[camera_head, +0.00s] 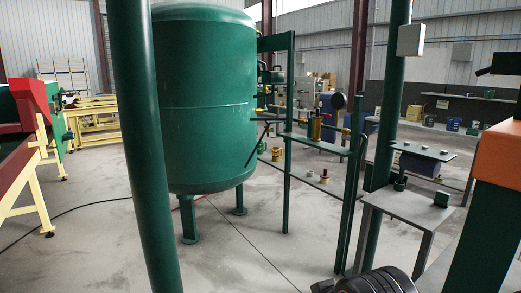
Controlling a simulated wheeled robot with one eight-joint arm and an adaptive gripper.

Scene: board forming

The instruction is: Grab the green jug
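I cannot make out a thing that is clearly a green jug. Two small dark green items are on the grey metal table (405,207) at the right: a squarish one (441,199) near its right edge, and a rounded one (399,184) near its back, under a raised shelf. Both are too small to tell whether either is a jug. My gripper's fingers are not in view. A black, ribbed, rounded part shows at the bottom edge; I cannot tell whether it belongs to my arm.
A large green tank (205,100) on legs stands in the middle. A thick green post (145,150) rises in front of it. A green frame (290,130) with shelves adjoins the table. Concrete floor (250,255) lies open between.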

